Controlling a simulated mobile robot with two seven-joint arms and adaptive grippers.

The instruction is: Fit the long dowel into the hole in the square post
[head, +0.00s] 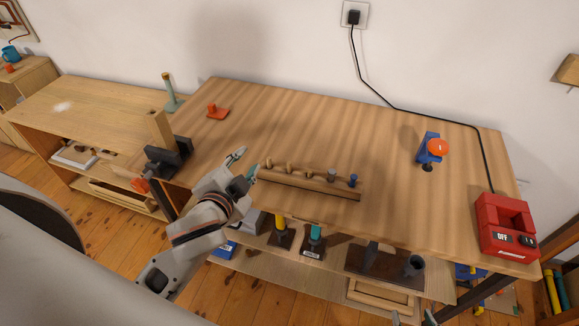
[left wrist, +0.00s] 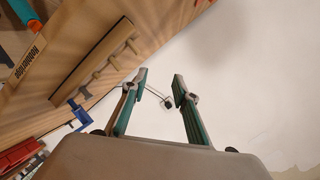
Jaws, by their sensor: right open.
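The square post (head: 161,130) is light wood and stands upright in a dark vise (head: 170,157) at the left end of the workbench. A dark spot shows at its top; whether that is the hole is too small to tell. My left gripper (head: 241,166) is over the bench, right of the post and by the left end of a peg rack. In the left wrist view its fingers (left wrist: 160,88) are apart and empty. My right gripper (head: 412,319) barely shows at the bottom edge, open.
The peg rack (head: 330,187) holds several short pegs. An orange-red piece (head: 217,111) lies at the back left. A blue clamp with an orange ball (head: 430,150) and a red box (head: 505,225) with a cable are at right. The bench middle behind the rack is clear.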

